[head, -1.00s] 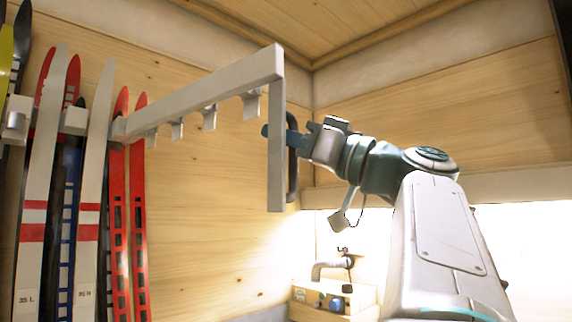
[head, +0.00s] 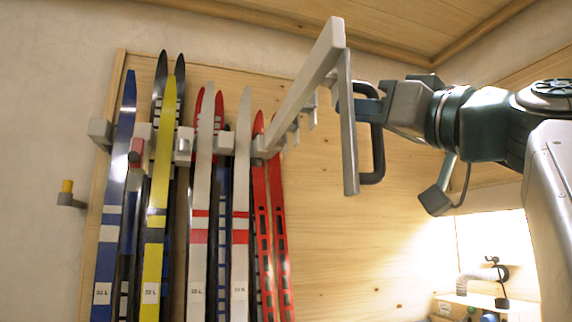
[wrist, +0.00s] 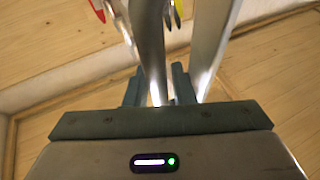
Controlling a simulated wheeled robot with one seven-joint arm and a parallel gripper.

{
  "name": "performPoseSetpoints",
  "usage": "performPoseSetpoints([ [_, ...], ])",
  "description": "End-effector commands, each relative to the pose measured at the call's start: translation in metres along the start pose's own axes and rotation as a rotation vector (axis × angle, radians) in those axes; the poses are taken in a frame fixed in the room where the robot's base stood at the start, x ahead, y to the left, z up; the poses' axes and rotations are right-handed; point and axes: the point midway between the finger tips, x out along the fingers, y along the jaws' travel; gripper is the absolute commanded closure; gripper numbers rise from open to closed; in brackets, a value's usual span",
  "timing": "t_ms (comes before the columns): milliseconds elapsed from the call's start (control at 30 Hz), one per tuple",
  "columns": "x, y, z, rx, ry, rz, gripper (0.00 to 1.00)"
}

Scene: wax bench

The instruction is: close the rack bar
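The rack bar (head: 310,75) is a pale grey beam with hook-like pegs under it. It stands out from the wall rack, angled toward me. At its free end is an upright plate (head: 348,125) with a dark loop handle (head: 378,140). My gripper (head: 362,90) is at the upper part of this handle, its fingers on either side of it. In the wrist view, the curved handle (wrist: 150,45) runs between my fingers (wrist: 158,88), which look closed on it, though their contact is partly hidden. The end plate (wrist: 212,45) shows just to the right.
Several skis, blue (head: 122,170), yellow (head: 160,185), white and red (head: 262,215), stand upright in the wall rack at left. A wall peg with a yellow tip (head: 68,190) is further left. A bench with a bent pipe (head: 478,282) is at lower right.

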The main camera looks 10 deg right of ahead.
Motion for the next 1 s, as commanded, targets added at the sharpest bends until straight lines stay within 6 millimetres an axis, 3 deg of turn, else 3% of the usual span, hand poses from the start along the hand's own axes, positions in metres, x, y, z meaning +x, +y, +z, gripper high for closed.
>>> performPoseSetpoints([
  [167, -0.001, -0.001, 0.001, 0.000, 0.000, -0.002, 0.78],
  [333, -0.016, -0.001, 0.002, 0.000, 0.001, -0.002, 0.78],
  [800, -0.106, 0.000, 0.002, 0.001, 0.001, 0.000, 0.78],
  [1000, -0.130, -0.001, 0.001, 0.000, 0.000, -0.001, 0.78],
])
